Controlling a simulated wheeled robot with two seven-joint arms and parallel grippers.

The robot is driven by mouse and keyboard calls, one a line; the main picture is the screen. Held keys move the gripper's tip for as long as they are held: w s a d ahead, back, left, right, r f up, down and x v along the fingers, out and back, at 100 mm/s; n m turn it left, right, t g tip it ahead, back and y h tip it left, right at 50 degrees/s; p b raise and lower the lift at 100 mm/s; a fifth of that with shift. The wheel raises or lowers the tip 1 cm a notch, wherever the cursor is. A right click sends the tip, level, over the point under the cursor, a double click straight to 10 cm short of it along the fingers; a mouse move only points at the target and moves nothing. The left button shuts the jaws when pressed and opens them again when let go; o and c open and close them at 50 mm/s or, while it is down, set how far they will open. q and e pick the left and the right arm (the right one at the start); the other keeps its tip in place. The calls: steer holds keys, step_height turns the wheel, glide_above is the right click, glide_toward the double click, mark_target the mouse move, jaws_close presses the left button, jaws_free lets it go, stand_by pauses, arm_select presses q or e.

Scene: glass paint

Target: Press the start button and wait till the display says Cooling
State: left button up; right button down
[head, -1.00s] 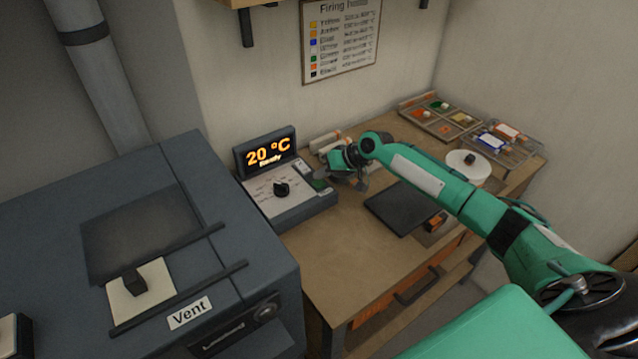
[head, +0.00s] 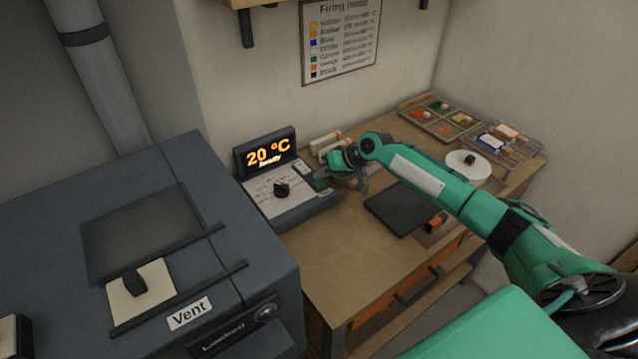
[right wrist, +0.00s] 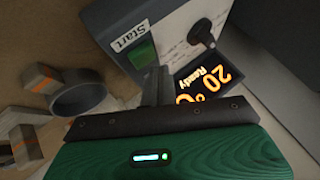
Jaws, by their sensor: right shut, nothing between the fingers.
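The control box (head: 290,208) stands on the wooden bench and has a black dial (head: 281,190). Its display (head: 268,153) reads 20 °C with Ready below, and it also shows in the right wrist view (right wrist: 208,80). The green start button (right wrist: 142,53) sits beside the Start label (right wrist: 129,35) in the right wrist view. My right gripper (right wrist: 156,78) is shut and empty, with its fingertips close to the button. I cannot tell whether they touch it. In the head view my right gripper (head: 336,178) is at the box's right end. My left gripper is out of view.
The grey kiln (head: 225,250) with its Vent label (head: 189,313) fills the lower left. A dark slab (head: 399,209) lies on the bench (head: 335,260). A white round item (head: 462,163) and paint trays (head: 440,121) stand farther right. A grey ring (right wrist: 80,98) is near the gripper.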

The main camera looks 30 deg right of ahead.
mark_target(323, 184)
steer(key=shift+f, duration=0.15)
stand_by(0.5)
steer(key=shift+f, duration=0.3)
steer(key=shift+f+b, duration=0.35)
steer(key=shift+f, duration=0.1)
stand_by(0.8)
steer(key=shift+r, duration=0.15)
steer(key=shift+r+p, duration=0.75)
step_height(323, 184, up, 5)
steer(key=p, duration=0.4)
stand_by(0.6)
